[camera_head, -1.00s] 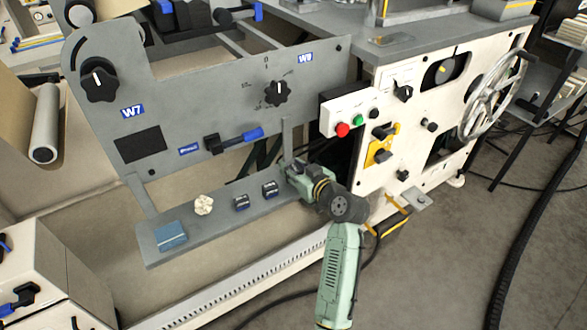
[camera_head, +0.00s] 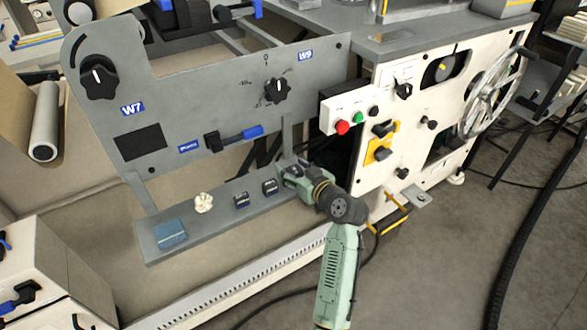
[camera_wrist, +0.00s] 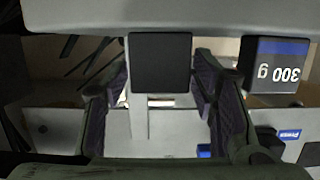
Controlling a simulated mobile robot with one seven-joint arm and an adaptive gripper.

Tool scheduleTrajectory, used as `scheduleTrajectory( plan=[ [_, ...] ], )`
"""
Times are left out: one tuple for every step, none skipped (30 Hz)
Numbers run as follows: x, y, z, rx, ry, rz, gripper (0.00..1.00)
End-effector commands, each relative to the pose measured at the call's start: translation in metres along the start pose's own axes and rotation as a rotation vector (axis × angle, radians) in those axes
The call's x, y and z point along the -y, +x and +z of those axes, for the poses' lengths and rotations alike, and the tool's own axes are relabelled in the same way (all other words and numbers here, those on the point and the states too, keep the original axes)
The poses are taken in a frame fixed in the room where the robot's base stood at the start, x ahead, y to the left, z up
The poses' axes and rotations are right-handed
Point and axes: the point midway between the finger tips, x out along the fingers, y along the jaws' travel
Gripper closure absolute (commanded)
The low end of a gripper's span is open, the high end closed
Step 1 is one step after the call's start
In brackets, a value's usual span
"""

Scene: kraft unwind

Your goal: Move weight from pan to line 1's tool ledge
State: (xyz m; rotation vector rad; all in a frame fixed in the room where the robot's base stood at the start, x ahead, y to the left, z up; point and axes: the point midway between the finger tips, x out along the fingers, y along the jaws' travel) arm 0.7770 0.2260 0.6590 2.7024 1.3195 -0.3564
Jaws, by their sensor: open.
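The tool ledge (camera_head: 215,218) is a long grey shelf below the grey machine panel. Two small dark weights with blue bands, a left one (camera_head: 241,201) and a right one (camera_head: 269,187), stand on its right half. My gripper (camera_head: 291,171) is low over the ledge's right end, beside the right weight. In the wrist view, my gripper (camera_wrist: 160,85) is open, with a plain dark block (camera_wrist: 160,62), apparently another weight, between its fingers. Narrow gaps show beside the block. A weight marked 300 g (camera_wrist: 275,68) stands to the right there. The block is hidden in the head view.
The cream control cabinet (camera_head: 400,150) is close to the gripper's right.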

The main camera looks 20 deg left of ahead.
Motion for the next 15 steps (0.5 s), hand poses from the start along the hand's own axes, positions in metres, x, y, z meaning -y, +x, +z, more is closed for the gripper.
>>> scheduleTrajectory(
  plan=[
    [0.000,0.000,0.000,0.000,0.000,0.000,0.48],
    [0.000,0.000,0.000,0.000,0.000,0.000,0.48],
    [0.000,0.000,-0.001,0.000,0.000,0.000,0.48],
    [0.000,-0.001,-0.002,0.000,0.000,0.000,0.48],
    [0.000,-0.001,-0.004,0.000,0.000,0.000,0.48],
    [0.000,-0.003,-0.003,0.000,0.000,0.001,0.48],
    [-0.001,-0.007,-0.002,-0.001,0.001,0.002,0.48],
    [-0.001,-0.011,-0.001,-0.001,0.001,0.001,0.48],
    [-0.001,-0.018,-0.001,-0.002,0.000,0.002,0.48],
    [-0.001,-0.023,-0.001,-0.001,0.000,0.002,0.48],
    [-0.001,-0.030,0.000,-0.001,0.000,0.003,0.48],
    [-0.001,-0.039,0.000,-0.001,0.000,0.005,0.48],
    [-0.001,-0.046,-0.001,-0.002,0.000,0.004,0.48],
    [-0.001,-0.052,-0.001,-0.002,0.000,0.003,0.48],
    [-0.001,-0.061,0.000,-0.001,0.000,0.004,0.48]
  ],
)
